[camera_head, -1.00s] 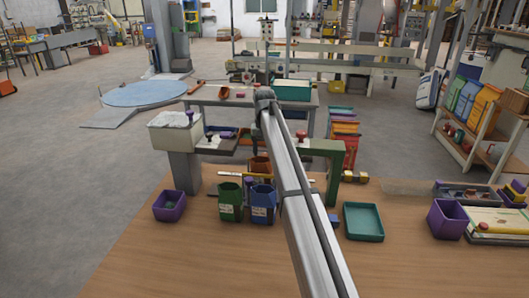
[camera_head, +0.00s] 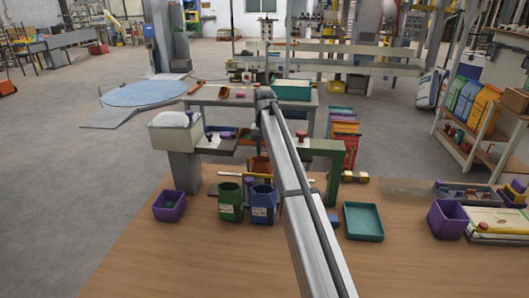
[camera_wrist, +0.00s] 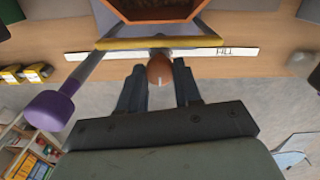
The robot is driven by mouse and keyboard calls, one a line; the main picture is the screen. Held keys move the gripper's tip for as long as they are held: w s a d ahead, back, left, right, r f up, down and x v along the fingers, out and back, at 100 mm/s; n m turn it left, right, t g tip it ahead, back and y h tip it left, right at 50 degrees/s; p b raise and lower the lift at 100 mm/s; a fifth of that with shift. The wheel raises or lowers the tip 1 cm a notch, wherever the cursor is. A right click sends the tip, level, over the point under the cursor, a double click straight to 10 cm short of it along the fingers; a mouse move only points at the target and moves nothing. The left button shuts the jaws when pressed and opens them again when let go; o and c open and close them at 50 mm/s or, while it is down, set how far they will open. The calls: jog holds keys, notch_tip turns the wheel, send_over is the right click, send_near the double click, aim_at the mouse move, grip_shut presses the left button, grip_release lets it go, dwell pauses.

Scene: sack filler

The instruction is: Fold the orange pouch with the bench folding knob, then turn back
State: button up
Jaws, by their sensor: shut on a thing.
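The orange pouch (camera_wrist: 155,12) is at the top of the wrist view, open towards the camera and partly cut off. A yellow bar (camera_wrist: 190,42) runs along its near edge. A round orange-brown knob (camera_wrist: 160,70) with a white mark sits just in front of the bar. My gripper (camera_wrist: 160,78) is shut on this knob, one dark finger on each side. In the head view the orange pouch (camera_head: 260,164) shows partly behind the green and blue containers. My gripper is hidden or too small to make out there.
A purple knob (camera_wrist: 48,110) on a grey rod is left in the wrist view. A white strip marked FILL (camera_wrist: 228,52) lies behind the orange-brown knob. Green (camera_head: 230,203) and blue (camera_head: 262,208) containers stand before the pouch.

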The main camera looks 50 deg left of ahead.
aim_at(265, 154)
jog(key=m, duration=0.5)
jog(key=shift+m, duration=0.4)
jog(key=m, duration=0.4)
jog(key=shift+m, duration=0.4)
jog(key=o, duration=1)
jog(key=shift+o, duration=0.2)
jog(key=shift+r, duration=0.15)
notch_tip(265, 154, up, 14)
jog(key=shift+f, duration=0.2)
